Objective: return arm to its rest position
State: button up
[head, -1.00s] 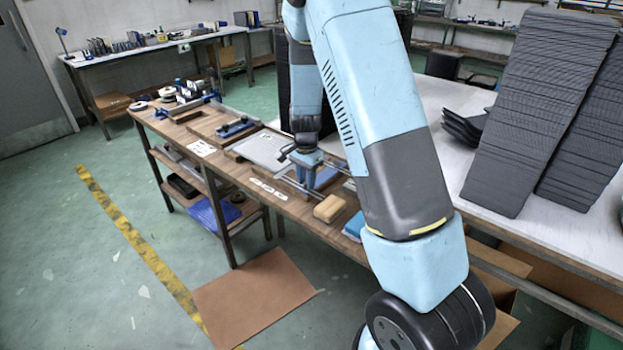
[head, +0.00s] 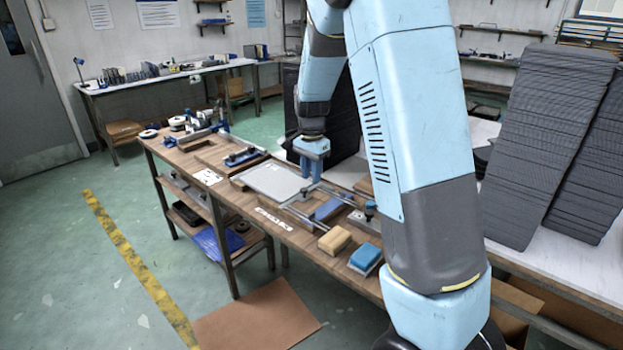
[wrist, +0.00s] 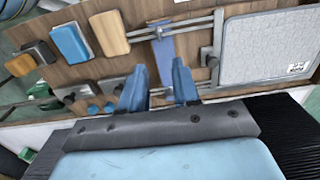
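My gripper (head: 312,168) hangs above the workbench (head: 258,213), over the area by the grey tray panel (head: 275,183) and the rod clamp fixture (head: 302,217). In the wrist view my gripper (wrist: 160,72) shows two blue fingers apart with nothing between them. The bench surface lies beyond the fingertips. A blue block (head: 328,209) lies in the fixture, clear of the fingers; it also shows in the wrist view (wrist: 163,60). My arm is still extended forward across the head view and hides part of the bench's right end.
A tan block (head: 335,240) and a blue-topped block (head: 365,257) sit near the bench's front edge. Tall stacks of dark panels (head: 550,140) stand on the white table at right. A black stack stands behind my gripper. The green floor at left is open.

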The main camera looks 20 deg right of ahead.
jog(key=s+d+r+n+t+y, duration=0.1)
jog(key=s+r+n, duration=0.2)
jog(key=s+r, duration=0.4)
jog(key=s+d+r+n+t, duration=0.1)
jog(key=s+r+n+t, duration=0.1)
jog(key=s+r, duration=0.5)
jog(key=s+r+n+t, duration=0.1)
jog(key=s+r+n, duration=0.1)
jog(key=s, duration=0.6)
jog(key=s+r+n+t+h, duration=0.1)
jog(key=s+n, duration=0.3)
jog(key=s, duration=0.5)
jog(key=shift+s+d+r+t, duration=0.2)
jog(key=shift+d+r+t, duration=0.15)
jog(key=shift+r, duration=0.45)
dwell(0.5)
